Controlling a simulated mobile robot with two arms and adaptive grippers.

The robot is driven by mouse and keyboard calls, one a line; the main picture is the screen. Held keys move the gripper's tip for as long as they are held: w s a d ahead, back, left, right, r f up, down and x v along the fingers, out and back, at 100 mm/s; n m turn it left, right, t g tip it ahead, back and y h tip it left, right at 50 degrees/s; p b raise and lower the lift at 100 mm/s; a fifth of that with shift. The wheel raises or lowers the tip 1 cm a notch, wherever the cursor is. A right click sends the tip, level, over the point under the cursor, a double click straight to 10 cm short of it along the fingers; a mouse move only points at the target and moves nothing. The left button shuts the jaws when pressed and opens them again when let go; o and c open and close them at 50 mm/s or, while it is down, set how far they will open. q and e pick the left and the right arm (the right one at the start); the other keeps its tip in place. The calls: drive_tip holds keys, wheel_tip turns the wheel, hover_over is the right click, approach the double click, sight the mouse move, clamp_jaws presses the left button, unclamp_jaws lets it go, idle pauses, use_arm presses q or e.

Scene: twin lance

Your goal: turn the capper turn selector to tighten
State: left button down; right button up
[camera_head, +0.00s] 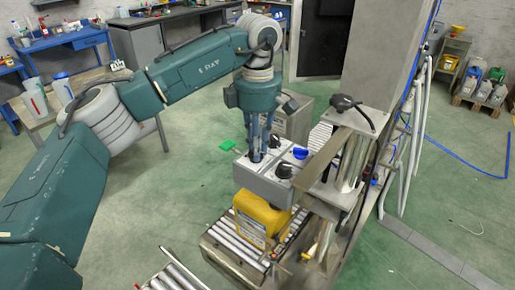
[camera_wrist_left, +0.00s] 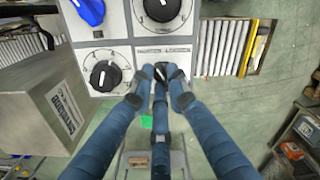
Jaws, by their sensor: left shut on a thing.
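A grey control box (camera_head: 262,184) carries several rotary knobs, among them a blue knob (camera_head: 300,153) and a black knob (camera_head: 283,170). My left gripper (camera_head: 256,158) reaches down onto its top from above. In the left wrist view the gripper (camera_wrist_left: 160,78) is shut on a small dark selector (camera_wrist_left: 161,70) at the panel's edge, below a label strip too small to read. The fingers hide most of this selector, so its setting cannot be told. Two black knobs with white marks, one at the left (camera_wrist_left: 103,74) and one above (camera_wrist_left: 162,8), stand apart from the fingers. My right gripper is not seen.
A yellow canister (camera_head: 262,218) stands on the roller conveyor (camera_head: 228,252) below the box. A metal bracket and column (camera_head: 350,155) rise close to the right of the box. A grey box with a label (camera_wrist_left: 50,115) shows in the left wrist view.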

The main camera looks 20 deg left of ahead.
use_arm(q)
drive_tip(key=shift+w+r, duration=0.1)
drive_tip(key=shift+r, duration=0.1)
idle(0.3)
drive_tip(key=c, duration=1.7)
unclamp_jaws()
wheel_tip(320, 180, up, 12)
drive_tip(key=shift+f, duration=0.1)
